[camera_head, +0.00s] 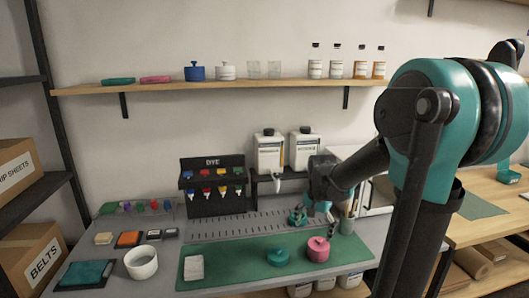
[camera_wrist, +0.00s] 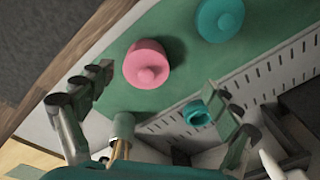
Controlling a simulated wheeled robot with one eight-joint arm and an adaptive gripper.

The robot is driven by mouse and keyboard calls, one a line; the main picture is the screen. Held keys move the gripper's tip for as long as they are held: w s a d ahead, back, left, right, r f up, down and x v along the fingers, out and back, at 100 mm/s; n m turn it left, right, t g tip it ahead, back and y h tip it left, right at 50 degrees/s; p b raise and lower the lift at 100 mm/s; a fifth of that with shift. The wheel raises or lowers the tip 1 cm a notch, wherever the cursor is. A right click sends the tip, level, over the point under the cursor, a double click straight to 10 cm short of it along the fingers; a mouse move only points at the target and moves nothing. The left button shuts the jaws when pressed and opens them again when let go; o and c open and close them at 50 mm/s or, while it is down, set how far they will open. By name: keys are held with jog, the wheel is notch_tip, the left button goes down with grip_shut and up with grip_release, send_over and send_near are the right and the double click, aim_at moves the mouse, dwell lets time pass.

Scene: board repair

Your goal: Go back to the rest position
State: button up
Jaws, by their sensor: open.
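My gripper (camera_head: 314,222) hangs over the right part of the bench, just above and behind the pink lidded pot (camera_head: 318,249). In the wrist view my gripper (camera_wrist: 160,95) has its two fingers spread wide, with nothing held between them. The pink pot (camera_wrist: 147,65) stands on the green mat beyond the fingers, apart from them. A teal lidded pot (camera_head: 278,256) stands left of it on the mat and also shows at the top of the wrist view (camera_wrist: 220,18). My arm comes in from the right and hides part of the bench.
The green mat (camera_head: 232,272) lies on the grey bench, with a white block (camera_head: 194,267) on it. A white bowl (camera_head: 141,263) stands to the left. Behind are a dye rack (camera_head: 213,180) and white jugs (camera_head: 270,152). A wall shelf (camera_head: 200,86) runs above. A wooden table stands right.

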jog(key=s+d+f+n+t, duration=0.1)
jog(key=s+f+n, duration=0.2)
jog(key=s, duration=0.4)
jog(key=s+d+f+n+t, duration=0.1)
jog(key=s+f+n, duration=0.2)
jog(key=s, duration=0.5)
jog(key=shift+d+f+n+t, duration=0.15)
jog(key=shift+f+n+t, duration=0.1)
jog(key=shift+n+t, duration=0.25)
jog(key=shift+s, duration=0.1)
